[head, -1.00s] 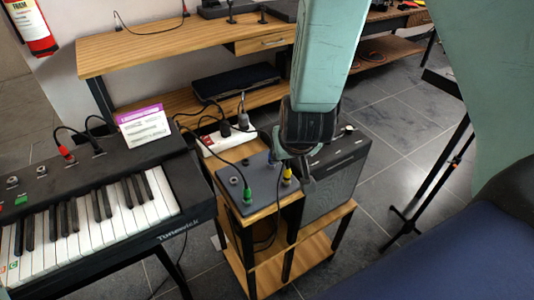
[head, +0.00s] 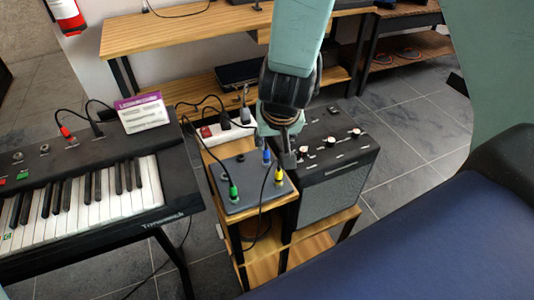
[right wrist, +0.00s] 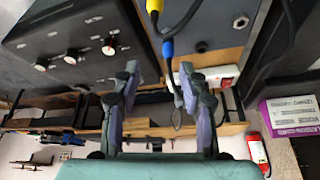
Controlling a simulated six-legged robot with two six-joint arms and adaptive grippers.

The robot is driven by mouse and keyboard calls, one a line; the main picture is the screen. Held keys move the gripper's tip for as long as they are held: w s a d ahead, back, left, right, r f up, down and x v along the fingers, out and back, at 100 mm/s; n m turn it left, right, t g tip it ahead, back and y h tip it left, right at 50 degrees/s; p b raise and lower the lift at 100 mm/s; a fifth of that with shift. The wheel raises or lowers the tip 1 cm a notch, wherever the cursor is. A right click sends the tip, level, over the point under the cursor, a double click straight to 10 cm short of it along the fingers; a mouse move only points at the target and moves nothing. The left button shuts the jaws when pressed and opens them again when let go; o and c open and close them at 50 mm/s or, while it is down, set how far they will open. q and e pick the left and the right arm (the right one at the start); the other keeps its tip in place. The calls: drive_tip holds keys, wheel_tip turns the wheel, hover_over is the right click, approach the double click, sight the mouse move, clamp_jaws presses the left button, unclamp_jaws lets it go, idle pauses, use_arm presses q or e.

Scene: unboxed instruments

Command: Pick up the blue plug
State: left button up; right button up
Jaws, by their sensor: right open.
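The blue plug (head: 266,156) stands in the top of a small dark box (head: 222,183), just left of my right gripper (head: 284,152) in the head view. A yellow plug (head: 279,176) and a green plug (head: 233,192) stand in the same box. In the right wrist view the blue plug (right wrist: 168,50) shows ahead of the fingertips, between their lines. The fingers of my right gripper (right wrist: 160,72) are apart with nothing between them. The yellow plug (right wrist: 154,8) is at the top edge there. My left gripper is not in view.
A black amplifier (head: 335,150) with knobs stands close right of the box. A white power strip (head: 222,132) lies behind it, with cables around. A keyboard (head: 95,195) is at the left. A blue padded surface (head: 420,240) fills the lower right.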

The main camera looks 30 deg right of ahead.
sight(265, 152)
drive_tip(key=x, duration=0.2)
drive_tip(key=b+x, duration=0.1)
drive_tip(key=x, duration=0.1)
drive_tip(key=shift+a+f, duration=0.1)
drive_tip(key=shift+a, duration=0.1)
drive_tip(key=f, duration=0.1)
drive_tip(key=w+f, duration=0.1)
drive_tip(key=f+b, duration=0.1)
drive_tip(key=shift+w+a+f, duration=0.15)
drive_tip(key=shift+w+a, duration=0.2)
drive_tip(key=shift+w, duration=0.05)
drive_tip(key=shift+w+d+f, duration=0.15)
drive_tip(key=shift+d, duration=0.1)
drive_tip(key=shift+c, duration=0.7)
drive_tip(key=shift+a, duration=0.15)
drive_tip(key=c, duration=0.3)
drive_tip(key=shift+c, duration=1.4)
clamp_jaws()
